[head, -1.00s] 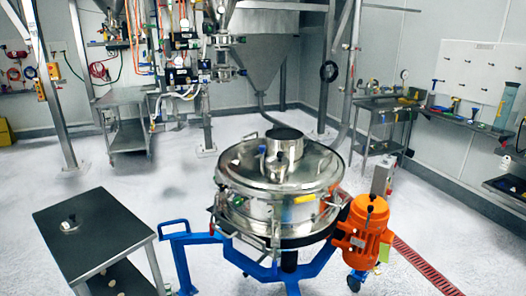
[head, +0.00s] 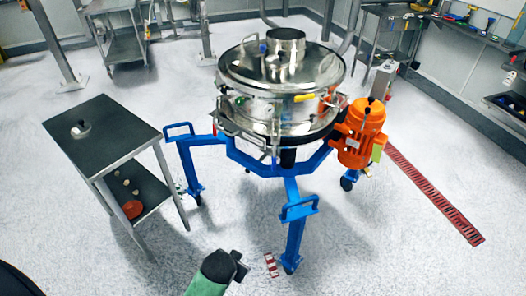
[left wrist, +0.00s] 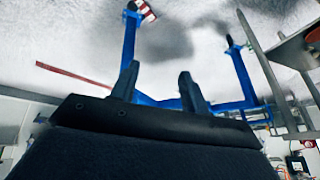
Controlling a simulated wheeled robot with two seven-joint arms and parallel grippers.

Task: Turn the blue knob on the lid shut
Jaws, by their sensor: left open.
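The steel sifter (head: 275,110) stands on its blue frame in the middle of the head view. Its round shiny lid (head: 318,70) has a central spout (head: 286,42). A small blue knob (head: 263,48) sits on the lid, left of the spout; its exact turn position is too small to tell. My left gripper (head: 241,264) is at the bottom of the head view, low and well apart from the lid. It also shows in the left wrist view (left wrist: 158,85), with its two dark fingers apart and nothing between them. My right gripper is not in view.
A dark two-shelf table (head: 100,135) stands left, with a small metal part on top and a red bowl (head: 133,209) below. An orange motor (head: 360,132) is on the sifter's right. A blue frame leg (head: 296,235) stands near my gripper. The floor at front right is clear.

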